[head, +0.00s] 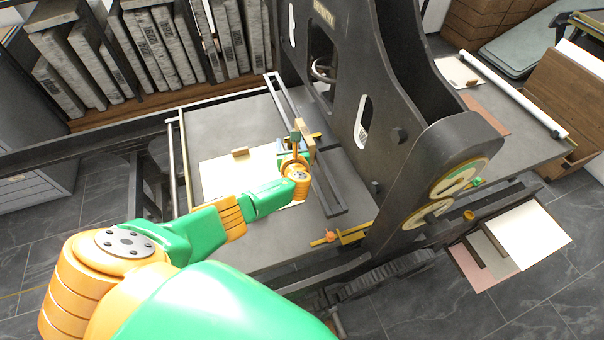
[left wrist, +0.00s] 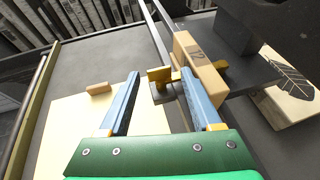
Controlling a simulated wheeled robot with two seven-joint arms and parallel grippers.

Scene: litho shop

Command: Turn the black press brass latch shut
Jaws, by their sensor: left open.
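The black press (head: 400,110) stands right of centre in the head view, with its dark bed rail and frame beside the grey table. A small brass latch (left wrist: 159,76) shows in the left wrist view, its upright tab between and just beyond my blue fingertips. My left gripper (head: 301,138) is open and reaches to the rail in the head view; it also shows in the left wrist view (left wrist: 165,90). A wooden block (left wrist: 198,64) stands right behind the latch, close to the right finger. Whether a finger touches the latch, I cannot tell. My right gripper is not in view.
A pale sheet (head: 228,176) with a small wooden block (head: 240,153) lies on the grey table (head: 205,130). Another brass fitting with an orange knob (head: 331,236) sits at the near edge. A rack of grey slabs (head: 155,45) stands behind.

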